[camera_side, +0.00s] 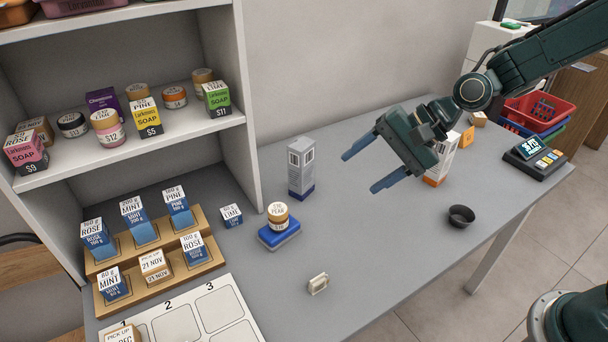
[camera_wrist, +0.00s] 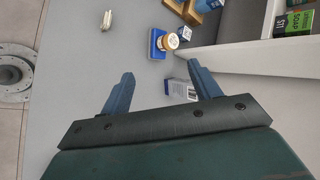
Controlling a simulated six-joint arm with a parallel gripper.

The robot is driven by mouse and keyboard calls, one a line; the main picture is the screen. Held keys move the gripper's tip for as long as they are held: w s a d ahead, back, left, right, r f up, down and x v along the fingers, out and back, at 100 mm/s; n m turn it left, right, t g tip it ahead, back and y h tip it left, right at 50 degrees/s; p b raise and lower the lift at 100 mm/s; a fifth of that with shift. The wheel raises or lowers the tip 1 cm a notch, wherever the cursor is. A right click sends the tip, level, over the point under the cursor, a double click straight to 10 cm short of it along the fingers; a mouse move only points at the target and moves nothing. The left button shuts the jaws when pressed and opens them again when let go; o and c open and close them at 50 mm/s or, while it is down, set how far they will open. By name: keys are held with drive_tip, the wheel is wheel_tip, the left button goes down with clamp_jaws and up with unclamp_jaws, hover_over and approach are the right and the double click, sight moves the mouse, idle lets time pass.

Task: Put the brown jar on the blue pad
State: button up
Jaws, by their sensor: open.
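The brown jar (camera_side: 278,215), with a tan lid and a pale label, stands upright on the blue pad (camera_side: 282,238) near the middle of the counter. In the wrist view the jar (camera_wrist: 171,41) and the pad (camera_wrist: 155,50) show beyond my fingertips. My gripper (camera_side: 358,173) is open and empty. It hangs above the counter, to the right of the jar and pad and clear of both. It also shows in the wrist view (camera_wrist: 160,75), with nothing between its two blue fingers.
A tall grey-white box (camera_side: 301,168) stands behind the pad. A small cream object (camera_side: 318,284) lies in front and a black bowl (camera_side: 461,216) sits to the right. A stepped wooden rack (camera_side: 185,267) with boxes is at left, below a shelf (camera_side: 185,133). The counter's middle is mostly clear.

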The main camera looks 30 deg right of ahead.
drive_tip(key=s+d+r+n+h, duration=0.2)
drive_tip(key=s+d+r+n, duration=0.1)
drive_tip(key=s, duration=0.4)
drive_tip(key=s+d+r+n+h, duration=0.2)
drive_tip(key=s+d+r+n, duration=0.2)
drive_tip(key=s+d, duration=0.2)
drive_tip(key=s+d+r+n+h, duration=0.3)
drive_tip(key=s+d, duration=0.1)
drive_tip(key=s, duration=0.5)
drive_tip(key=shift+d+r+t, duration=0.15)
drive_tip(key=shift+d+t, duration=0.15)
